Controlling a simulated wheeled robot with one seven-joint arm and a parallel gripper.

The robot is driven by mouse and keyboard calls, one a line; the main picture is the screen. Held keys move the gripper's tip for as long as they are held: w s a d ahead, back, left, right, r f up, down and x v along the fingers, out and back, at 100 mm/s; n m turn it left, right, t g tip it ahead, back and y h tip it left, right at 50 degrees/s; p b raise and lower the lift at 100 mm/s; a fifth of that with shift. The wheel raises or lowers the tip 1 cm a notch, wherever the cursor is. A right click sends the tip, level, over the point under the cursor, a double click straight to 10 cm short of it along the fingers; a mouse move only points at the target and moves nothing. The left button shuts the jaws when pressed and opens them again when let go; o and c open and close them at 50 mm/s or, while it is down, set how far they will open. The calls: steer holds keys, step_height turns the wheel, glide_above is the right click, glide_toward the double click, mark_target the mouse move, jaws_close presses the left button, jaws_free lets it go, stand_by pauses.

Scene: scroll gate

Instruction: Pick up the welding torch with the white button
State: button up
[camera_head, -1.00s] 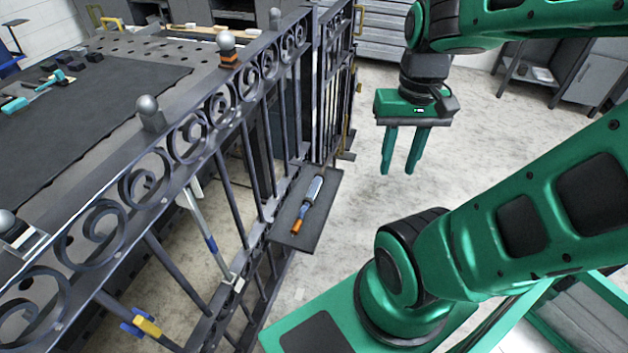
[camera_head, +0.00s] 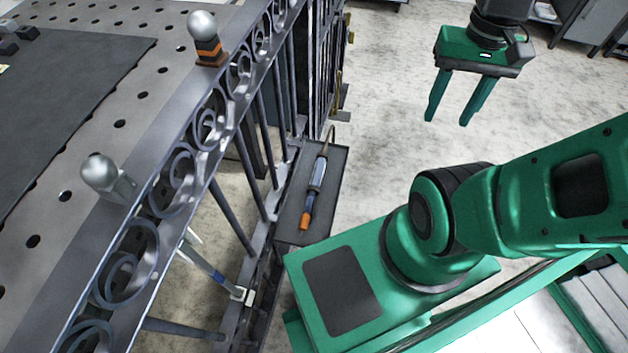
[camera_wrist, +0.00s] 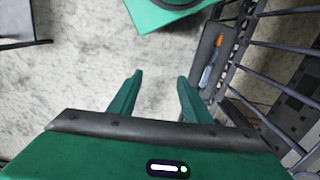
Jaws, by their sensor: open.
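A torch-like tool (camera_head: 316,184) with a grey-blue body and an orange end lies on a dark narrow shelf (camera_head: 333,190) beside the gate. It also shows small in the wrist view (camera_wrist: 209,76). I cannot make out a white button on it. My gripper (camera_head: 446,121) is open and empty, in the air to the right of the shelf and well apart from the tool. In the wrist view its two green fingers (camera_wrist: 160,78) are spread with only floor between them. Another slim blue-grey tool (camera_head: 212,270) with white ends shows behind the gate bars, partly hidden.
A dark metal gate (camera_head: 205,125) with scrolls and upright bars runs along the shelf's left side. A perforated metal table (camera_head: 150,105) with a dark mat (camera_head: 60,90) stands behind it. Pale floor (camera_head: 395,110) lies clear between shelf and gripper.

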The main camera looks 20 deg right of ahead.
steer(key=w+f+h, duration=0.1)
steer(key=w+f, duration=0.5)
steer(key=w, duration=0.4)
steer(key=y, duration=0.1)
glide_above(316, 175)
step_height(316, 175, down, 27)
steer(key=shift+m, duration=0.4)
steer(key=shift+s+f, duration=0.1)
steer(key=shift+f, duration=4.75)
jaws_close()
